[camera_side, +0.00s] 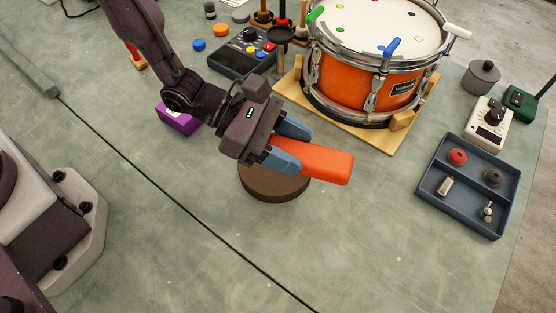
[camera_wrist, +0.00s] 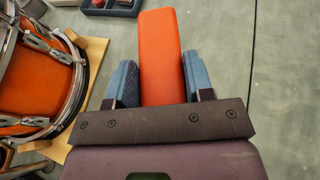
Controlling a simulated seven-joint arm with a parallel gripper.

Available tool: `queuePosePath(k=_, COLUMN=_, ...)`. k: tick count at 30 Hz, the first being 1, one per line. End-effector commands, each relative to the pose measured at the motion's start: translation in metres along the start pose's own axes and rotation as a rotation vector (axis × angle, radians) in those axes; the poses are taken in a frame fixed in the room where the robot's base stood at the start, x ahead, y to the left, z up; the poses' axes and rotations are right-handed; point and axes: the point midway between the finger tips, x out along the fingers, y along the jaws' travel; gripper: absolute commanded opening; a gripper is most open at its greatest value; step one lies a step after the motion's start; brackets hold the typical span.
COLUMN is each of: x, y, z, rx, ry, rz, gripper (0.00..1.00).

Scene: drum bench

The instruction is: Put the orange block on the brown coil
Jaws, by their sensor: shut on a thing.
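The orange block (camera_side: 325,163) is a long bar held between the blue fingers of my gripper (camera_side: 291,147). In the wrist view the orange block (camera_wrist: 160,55) sticks out past the fingertips of my gripper (camera_wrist: 161,82). The brown coil (camera_side: 272,183) is a flat round disc on the bench, below my gripper in the side view. The block and fingers partly cover its upper side. I cannot tell whether the block touches the coil. The coil does not show in the wrist view.
An orange drum (camera_side: 368,75) stands on a wooden board (camera_side: 376,135) behind. A dark tray (camera_side: 450,210) with small parts is at the right. A purple block (camera_side: 177,119) and a control box (camera_side: 240,58) are at the back left. The bench in front of the coil is clear.

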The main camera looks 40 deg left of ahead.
Motion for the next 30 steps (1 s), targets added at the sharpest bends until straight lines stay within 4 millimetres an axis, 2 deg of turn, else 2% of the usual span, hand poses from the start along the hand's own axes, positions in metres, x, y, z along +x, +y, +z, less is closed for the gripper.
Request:
queuePosePath(k=1, x=-0.015, y=0.016, z=-0.009, rx=-0.015, ry=0.003, rz=0.032, gripper=0.23)
queuePosePath(k=3, x=-0.031, y=0.030, z=-0.018, rx=-0.027, ry=0.002, rz=0.060, gripper=0.23)
queuePosePath(k=6, x=-0.049, y=0.042, z=-0.027, rx=-0.036, ry=0.002, rz=0.082, gripper=0.23)
queuePosePath(k=9, x=-0.058, y=0.042, z=-0.034, rx=-0.035, ry=0.002, rz=0.076, gripper=0.23)
queuePosePath(k=25, x=-0.032, y=0.038, z=-0.094, rx=-0.029, ry=0.001, rz=0.060, gripper=0.23)
queuePosePath(k=30, x=-0.028, y=0.038, z=-0.102, rx=-0.026, ry=0.000, rz=0.061, gripper=0.23)
